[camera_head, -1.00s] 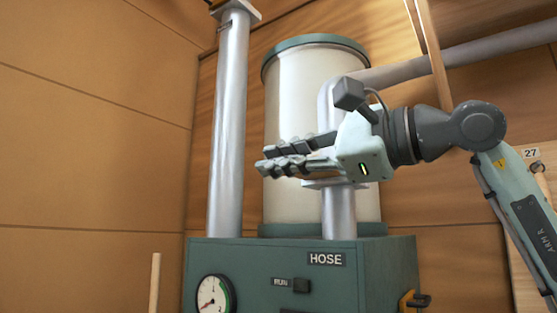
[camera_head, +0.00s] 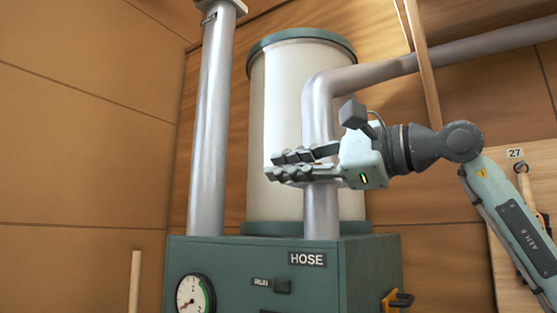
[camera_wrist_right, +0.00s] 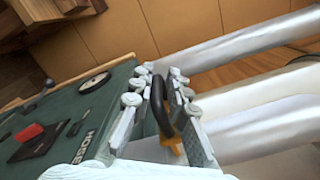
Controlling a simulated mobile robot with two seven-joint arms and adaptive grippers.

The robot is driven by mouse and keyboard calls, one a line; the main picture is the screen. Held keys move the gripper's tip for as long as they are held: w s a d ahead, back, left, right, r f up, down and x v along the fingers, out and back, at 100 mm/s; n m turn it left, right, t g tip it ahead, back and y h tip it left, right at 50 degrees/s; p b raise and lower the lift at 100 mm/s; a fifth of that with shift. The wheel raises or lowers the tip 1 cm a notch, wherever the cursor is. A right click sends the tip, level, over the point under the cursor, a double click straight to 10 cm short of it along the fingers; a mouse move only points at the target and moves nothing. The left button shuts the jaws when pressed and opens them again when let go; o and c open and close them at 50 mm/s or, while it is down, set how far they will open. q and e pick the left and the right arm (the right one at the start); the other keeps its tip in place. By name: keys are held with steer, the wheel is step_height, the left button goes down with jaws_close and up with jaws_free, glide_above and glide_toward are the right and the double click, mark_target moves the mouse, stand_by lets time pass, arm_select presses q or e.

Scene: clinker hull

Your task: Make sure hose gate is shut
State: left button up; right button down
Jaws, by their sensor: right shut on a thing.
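The hose pipe (camera_head: 321,215) is a silver pipe that rises from the green cabinet marked HOSE (camera_head: 307,259) and bends right. My right gripper (camera_head: 277,166) lies level across this pipe, above the cabinet top, and hides the hose gate there. In the right wrist view, my right gripper (camera_wrist_right: 162,75) is shut on the gate handle, a black loop (camera_wrist_right: 160,108) with an orange piece (camera_wrist_right: 172,145) at its base. The gate's slide is hidden, so I cannot tell whether the gate is open or shut. My left gripper is not in view.
A second silver pipe (camera_head: 210,130) stands at the left, with a cream cylinder (camera_head: 285,110) behind the hose pipe. The cabinet (camera_head: 230,255) carries a round gauge (camera_head: 194,294) and a RUN switch (camera_head: 281,286). An orange bracket (camera_head: 389,301) sticks out at its right side.

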steer(key=c, duration=1.6)
jaws_free()
steer(key=shift+w+f, duration=0.2)
steer(key=shift+f, duration=0.25)
steer(key=shift+w+d, duration=0.1)
steer(key=shift+r, duration=0.1)
steer(key=v, duration=1.2)
